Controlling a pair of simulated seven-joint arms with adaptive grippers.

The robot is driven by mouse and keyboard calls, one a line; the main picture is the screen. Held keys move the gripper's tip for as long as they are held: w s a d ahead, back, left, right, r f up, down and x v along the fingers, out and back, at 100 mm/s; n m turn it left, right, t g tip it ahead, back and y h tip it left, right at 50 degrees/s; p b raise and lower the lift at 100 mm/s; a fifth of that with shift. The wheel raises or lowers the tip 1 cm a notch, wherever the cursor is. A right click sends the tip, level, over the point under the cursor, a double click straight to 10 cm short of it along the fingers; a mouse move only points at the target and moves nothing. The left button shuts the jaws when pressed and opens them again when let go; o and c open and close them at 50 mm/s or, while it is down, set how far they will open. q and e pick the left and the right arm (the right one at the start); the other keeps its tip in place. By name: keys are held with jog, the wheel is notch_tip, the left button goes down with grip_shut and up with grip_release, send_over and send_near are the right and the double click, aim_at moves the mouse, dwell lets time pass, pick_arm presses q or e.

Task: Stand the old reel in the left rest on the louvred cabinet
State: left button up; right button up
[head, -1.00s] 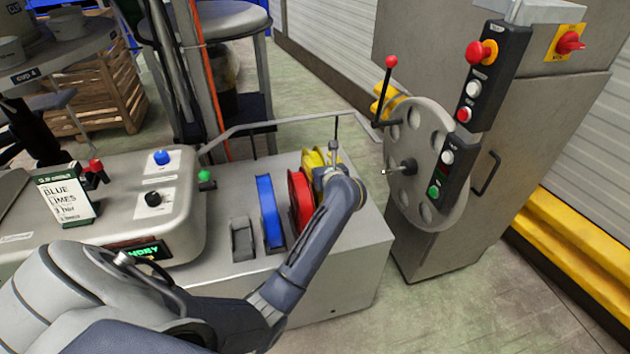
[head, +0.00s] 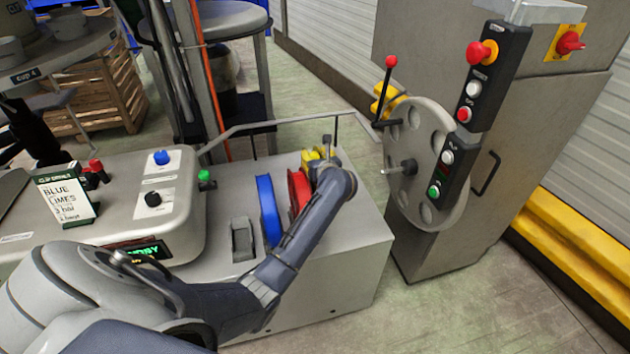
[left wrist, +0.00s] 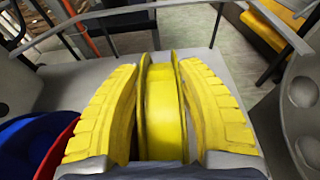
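My left gripper (left wrist: 160,75) points down over the right part of a grey cabinet (head: 350,265). Its two yellow fingers straddle a yellow reel (left wrist: 160,105) with raised flanges, their tips close beside the flanges. Whether they press on it is unclear. In the head view my wrist hides most of this reel. A red reel (head: 297,190) and a blue reel (head: 268,205) stand upright to its left. Left of them is a grey rest (head: 243,240) with no reel in it. Louvres are not visible. My right gripper is not in view.
A grey rail (head: 290,123) runs behind the reels. At the right stands a machine with a round holed disc (head: 425,150), a crank and a button panel (head: 470,115). A control box (head: 150,205) with a sign stands left of the rest.

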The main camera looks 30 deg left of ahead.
pick_arm(q)
grip_shut()
jog(key=shift+r, duration=0.1)
